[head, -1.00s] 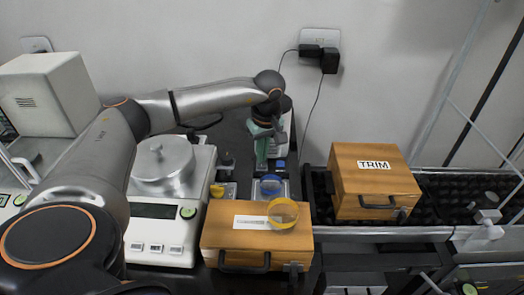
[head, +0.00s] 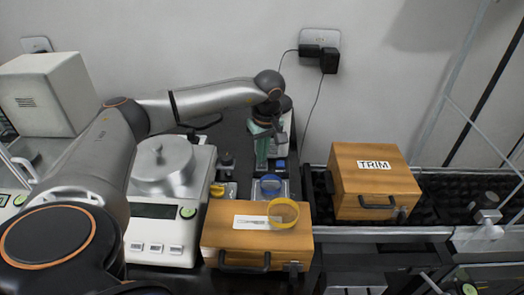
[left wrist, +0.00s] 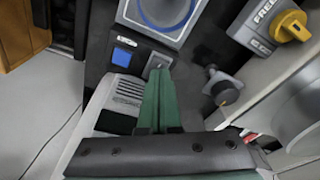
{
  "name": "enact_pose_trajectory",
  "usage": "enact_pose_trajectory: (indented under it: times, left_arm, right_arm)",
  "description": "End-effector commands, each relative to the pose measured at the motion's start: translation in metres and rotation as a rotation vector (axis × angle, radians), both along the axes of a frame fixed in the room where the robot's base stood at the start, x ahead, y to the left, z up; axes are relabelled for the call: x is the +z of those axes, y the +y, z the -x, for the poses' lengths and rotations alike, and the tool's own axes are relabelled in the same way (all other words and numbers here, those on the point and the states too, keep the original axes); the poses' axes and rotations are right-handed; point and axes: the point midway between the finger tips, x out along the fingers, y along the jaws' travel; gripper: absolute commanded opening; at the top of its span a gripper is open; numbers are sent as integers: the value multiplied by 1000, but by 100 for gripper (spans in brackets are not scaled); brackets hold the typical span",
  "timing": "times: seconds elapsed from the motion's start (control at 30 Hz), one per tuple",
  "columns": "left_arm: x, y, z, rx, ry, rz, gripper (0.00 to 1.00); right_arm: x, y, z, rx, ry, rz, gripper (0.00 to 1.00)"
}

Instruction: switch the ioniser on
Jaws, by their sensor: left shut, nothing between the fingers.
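The ioniser appears to be the pale vented housing (left wrist: 125,92) in the left wrist view, with a blue square (left wrist: 124,54) and a small grey switch-like part (left wrist: 158,62) at its dark end. In the head view its pale body (head: 283,148) is partly hidden behind my left gripper (head: 262,165). The gripper's green fingers are shut with nothing between them and point down at the device. In the left wrist view the fingertips (left wrist: 158,75) are right by the grey part, which they partly cover. I cannot tell whether they touch it. My right gripper is out of view.
A blue round part (head: 270,187) on a grey plate lies in front. A yellow knob (left wrist: 293,25) and a dark round knob (left wrist: 225,90) are close by. A balance (head: 160,225), a wooden box with a yellow ring (head: 283,212) on top and a TRIM box (head: 374,185) stand around.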

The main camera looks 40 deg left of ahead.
Motion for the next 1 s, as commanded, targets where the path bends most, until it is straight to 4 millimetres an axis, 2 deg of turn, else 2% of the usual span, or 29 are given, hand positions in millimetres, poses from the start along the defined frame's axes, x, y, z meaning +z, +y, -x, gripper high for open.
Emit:
enact_pose_trajectory:
  times: [1.0]
  left_arm:
    - [-9,0,0,0,0,0,0]
  right_arm:
    - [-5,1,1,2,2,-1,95]
